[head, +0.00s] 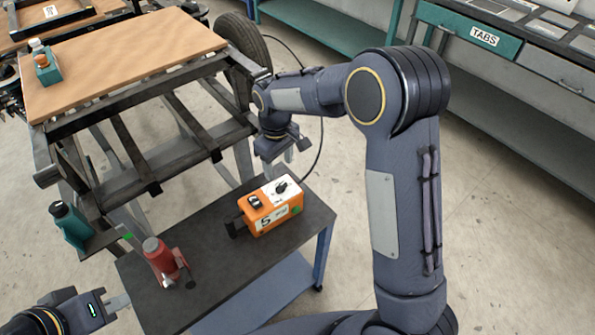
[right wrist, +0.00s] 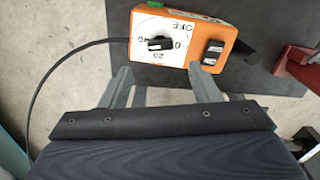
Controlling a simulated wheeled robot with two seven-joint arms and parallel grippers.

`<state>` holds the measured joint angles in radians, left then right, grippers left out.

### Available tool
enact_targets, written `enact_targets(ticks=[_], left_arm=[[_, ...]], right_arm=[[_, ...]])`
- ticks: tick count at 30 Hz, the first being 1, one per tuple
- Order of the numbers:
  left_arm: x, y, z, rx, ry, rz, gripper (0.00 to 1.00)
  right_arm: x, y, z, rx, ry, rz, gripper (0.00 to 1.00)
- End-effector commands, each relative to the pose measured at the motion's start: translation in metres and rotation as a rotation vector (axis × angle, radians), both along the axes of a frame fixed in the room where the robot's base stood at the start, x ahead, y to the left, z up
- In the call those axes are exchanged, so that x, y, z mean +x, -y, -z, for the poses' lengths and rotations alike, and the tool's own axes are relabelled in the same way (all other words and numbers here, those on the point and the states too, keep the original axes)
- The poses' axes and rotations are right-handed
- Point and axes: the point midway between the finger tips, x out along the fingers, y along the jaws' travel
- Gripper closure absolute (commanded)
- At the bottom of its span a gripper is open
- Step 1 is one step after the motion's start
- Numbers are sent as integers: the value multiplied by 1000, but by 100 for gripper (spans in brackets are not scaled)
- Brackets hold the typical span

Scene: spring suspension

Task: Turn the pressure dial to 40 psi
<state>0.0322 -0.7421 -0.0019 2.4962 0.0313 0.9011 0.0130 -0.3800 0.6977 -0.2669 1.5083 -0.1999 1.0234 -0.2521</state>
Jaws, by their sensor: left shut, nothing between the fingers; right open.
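The orange pressure box (head: 270,209) stands on the dark top of a small cart. Its black dial (head: 281,186) sits on a white face at the box's far right. In the right wrist view the dial knob (right wrist: 160,44) lies roughly left to right, with 20 printed below it and OFF above right. I cannot tell which end is the pointer. My right gripper (right wrist: 161,70) is open, with its fingers apart on either side of the dial, short of the knob and not touching it. My left gripper (head: 118,302) is shut and empty at the lower left, away from the box.
A black rocker switch (right wrist: 213,49) is beside the dial. A red bottle jack (head: 160,258) stands on the cart top (head: 235,270). A black hose (right wrist: 70,58) runs from the box. A trailer frame with a wooden board (head: 120,65) is behind left.

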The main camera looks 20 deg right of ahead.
Motion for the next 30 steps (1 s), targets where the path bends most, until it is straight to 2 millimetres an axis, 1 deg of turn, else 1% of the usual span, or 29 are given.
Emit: enact_targets(ticks=[2,12,15,19,26,30], left_arm=[[0,0,-1,0,0,0,100],[0,0,-4,0,0,0,100],[0,0,-5,0,0,0,100],[0,0,-5,0,0,0,100],[0,0,-5,0,0,0,100],[0,0,-5,0,0,0,100]], right_arm=[[-1,-2,7,-1,-3,-18,44],[-1,-1,59,-1,-4,-12,44],[-1,-1,70,-1,-3,-11,44],[-1,-1,76,0,-2,-10,44],[-1,-1,76,0,0,-10,44],[-1,-1,76,0,-1,-10,61]])
